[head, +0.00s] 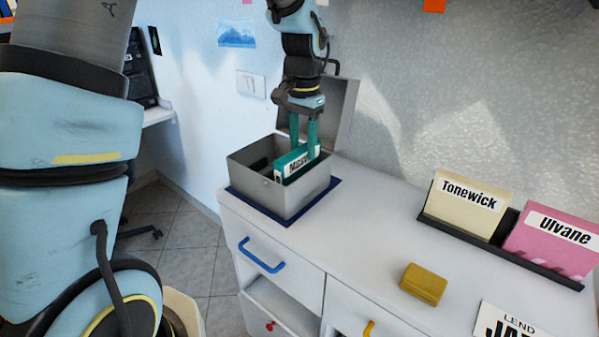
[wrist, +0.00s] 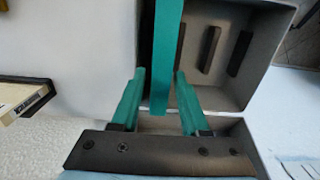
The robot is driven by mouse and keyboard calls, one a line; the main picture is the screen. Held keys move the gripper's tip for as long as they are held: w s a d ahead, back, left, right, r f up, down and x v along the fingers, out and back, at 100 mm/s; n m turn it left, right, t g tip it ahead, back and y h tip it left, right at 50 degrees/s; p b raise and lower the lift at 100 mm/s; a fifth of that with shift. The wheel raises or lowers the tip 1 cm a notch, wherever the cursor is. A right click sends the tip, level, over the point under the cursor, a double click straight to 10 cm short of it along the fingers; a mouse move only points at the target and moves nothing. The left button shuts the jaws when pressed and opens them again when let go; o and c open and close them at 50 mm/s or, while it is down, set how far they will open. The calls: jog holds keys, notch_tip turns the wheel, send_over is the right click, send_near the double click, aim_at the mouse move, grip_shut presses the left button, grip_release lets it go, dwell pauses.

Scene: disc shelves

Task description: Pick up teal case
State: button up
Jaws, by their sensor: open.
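The teal case (head: 284,168) stands upright on edge in an open grey box (head: 290,201), with a white label whose lettering is partly hidden. It shows as a teal strip in the wrist view (wrist: 166,45). My gripper (head: 304,150) points down over the box with its teal fingers open. In the wrist view (wrist: 159,74) the case's strip lies between the two fingertips, with a gap visible on each side. The head view does not clearly show how deep the fingers reach along the case.
The box's lid (head: 341,107) stands open behind, near the wall. Dark slot dividers (wrist: 210,50) show inside the box. To the right on the white cabinet top are a yellow case (head: 424,284) and a dark rack holding cream Tonewick (head: 462,215) and pink Ulvane (head: 548,250) cases.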

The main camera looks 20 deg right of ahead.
aim_at(301, 165)
jog(key=shift+a+f+p, duration=0.15)
jog(key=shift+f+p, duration=0.8)
jog(key=shift+f, duration=1.85)
grip_shut()
